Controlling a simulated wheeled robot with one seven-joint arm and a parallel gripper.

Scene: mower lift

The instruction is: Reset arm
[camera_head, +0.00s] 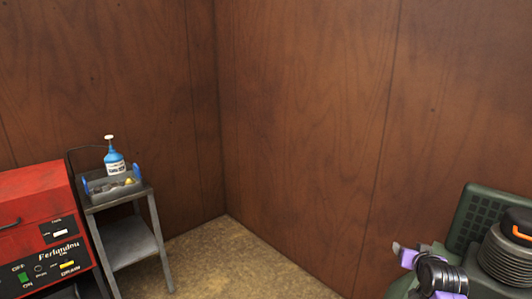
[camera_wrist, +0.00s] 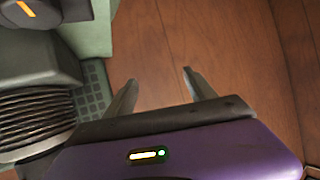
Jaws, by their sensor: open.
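My gripper (camera_wrist: 163,88) shows in the wrist view with its two grey fingers spread apart. Nothing is between them; the brown wood wall (camera_wrist: 165,40) lies behind. In the head view, part of my arm with purple pieces shows at the lower right, and I cannot make out the fingertips clearly there. The task line names no object.
A red machine (camera_head: 35,225) with a control panel stands at the lower left. Beside it is a grey stand (camera_head: 130,245) bearing a tray (camera_head: 97,198) and a blue bottle (camera_head: 114,162). Wood walls meet in a corner; the floor (camera_head: 235,260) between is clear.

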